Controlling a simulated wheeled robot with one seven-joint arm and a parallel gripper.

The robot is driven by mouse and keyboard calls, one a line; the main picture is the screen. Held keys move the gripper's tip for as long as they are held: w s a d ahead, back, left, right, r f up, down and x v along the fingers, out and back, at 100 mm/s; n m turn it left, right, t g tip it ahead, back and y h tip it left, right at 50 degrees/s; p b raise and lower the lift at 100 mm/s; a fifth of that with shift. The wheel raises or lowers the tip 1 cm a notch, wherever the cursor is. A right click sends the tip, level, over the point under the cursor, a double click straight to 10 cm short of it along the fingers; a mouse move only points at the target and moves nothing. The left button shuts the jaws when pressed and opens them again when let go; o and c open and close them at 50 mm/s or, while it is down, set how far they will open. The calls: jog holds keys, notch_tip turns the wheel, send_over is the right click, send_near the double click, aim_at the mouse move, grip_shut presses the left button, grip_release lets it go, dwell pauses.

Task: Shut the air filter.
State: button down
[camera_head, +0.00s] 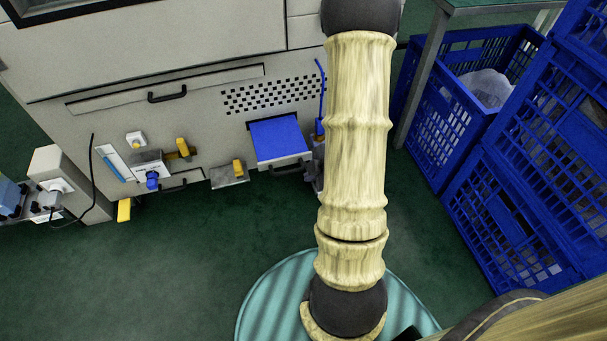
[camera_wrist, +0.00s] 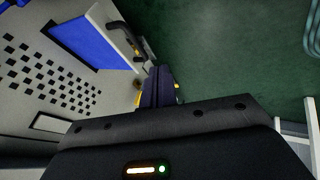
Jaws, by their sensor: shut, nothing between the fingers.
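The air filter (camera_head: 277,139) is a blue-topped drawer with a pale front and a dark handle, low on the grey machine. It sticks out of the machine's face, so it stands open. It also shows in the wrist view at the upper left (camera_wrist: 92,42), with its pale front and dark handle towards the gripper. My gripper (camera_wrist: 158,84) is shut and empty, its dark fingers just beyond the filter's front and handle. I cannot tell whether they touch. In the head view my arm hides most of the gripper.
The grey machine (camera_head: 150,60) has a vent grid, yellow and blue knobs, and a drawer handle. Blue crates (camera_head: 448,110) stand at the right, near a table leg. A round teal mat (camera_head: 262,300) lies below my arm. Green floor in front of the machine is clear.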

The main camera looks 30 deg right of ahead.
jog(key=w+a+f+b, duration=0.1)
jog(key=w+f+b, duration=0.4)
jog(key=w+f, duration=0.3)
jog(key=shift+w+f+b, duration=0.25)
jog(key=shift+b, duration=0.1)
jog(key=shift+w, duration=0.1)
